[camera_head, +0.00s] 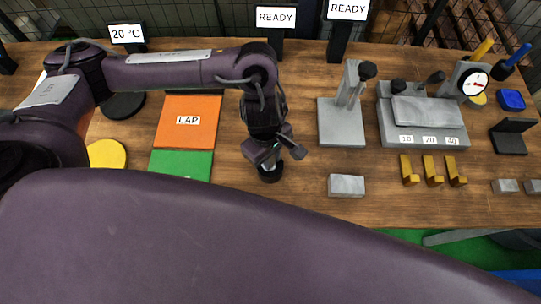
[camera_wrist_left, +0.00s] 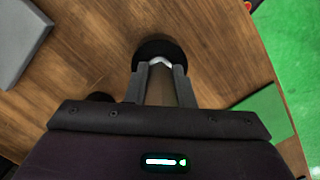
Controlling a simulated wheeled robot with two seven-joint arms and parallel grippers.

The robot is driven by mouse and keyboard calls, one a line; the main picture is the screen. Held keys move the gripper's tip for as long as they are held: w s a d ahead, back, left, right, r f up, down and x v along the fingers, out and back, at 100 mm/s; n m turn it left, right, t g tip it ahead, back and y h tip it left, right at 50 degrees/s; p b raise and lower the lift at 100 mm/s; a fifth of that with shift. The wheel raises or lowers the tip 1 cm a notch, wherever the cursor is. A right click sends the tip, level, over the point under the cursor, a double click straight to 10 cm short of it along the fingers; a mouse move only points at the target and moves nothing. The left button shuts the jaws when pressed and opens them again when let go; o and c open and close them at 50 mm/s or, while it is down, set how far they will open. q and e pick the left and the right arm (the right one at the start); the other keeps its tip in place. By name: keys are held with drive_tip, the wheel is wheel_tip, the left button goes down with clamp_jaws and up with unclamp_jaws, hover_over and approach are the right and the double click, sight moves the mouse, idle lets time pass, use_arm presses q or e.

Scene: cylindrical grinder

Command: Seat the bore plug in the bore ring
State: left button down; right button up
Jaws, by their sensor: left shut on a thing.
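My left gripper (camera_head: 273,155) points down over the wooden bench, between the orange LAP plate and the grey stand. In the left wrist view its fingers (camera_wrist_left: 161,78) are shut on a smooth metallic cylinder, which looks like the bore plug (camera_wrist_left: 160,90). The cylinder's bright far end is at a round black piece (camera_wrist_left: 148,46), which also shows under the fingers in the head view (camera_head: 270,176). I cannot tell whether this black piece is the bore ring or a stand, nor whether the cylinder is inside it. My right gripper is not in view.
The orange LAP plate (camera_head: 187,122) and a green plate (camera_head: 181,163) lie left of the gripper. A grey stand (camera_head: 341,124), a grey block (camera_head: 346,185) and a stepped gauge block (camera_head: 424,122) are to the right. My purple arm covers the foreground.

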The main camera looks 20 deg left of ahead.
use_arm(q)
drive_tip(key=shift+f, duration=0.1)
drive_tip(key=c, duration=1.3)
unclamp_jaws()
drive_tip(key=shift+o, duration=0.2)
drive_tip(key=shift+r, duration=0.3)
drive_tip(key=r, duration=0.3)
drive_tip(key=r+p, duration=0.1)
drive_tip(key=r, duration=0.3)
drive_tip(key=a+r, duration=0.1)
drive_tip(key=r, duration=0.2)
drive_tip(key=shift+w+r, duration=0.25)
drive_tip(key=shift+w, duration=0.15)
drive_tip(key=shift+a+r, duration=0.15)
drive_tip(key=shift+r, duration=0.45)
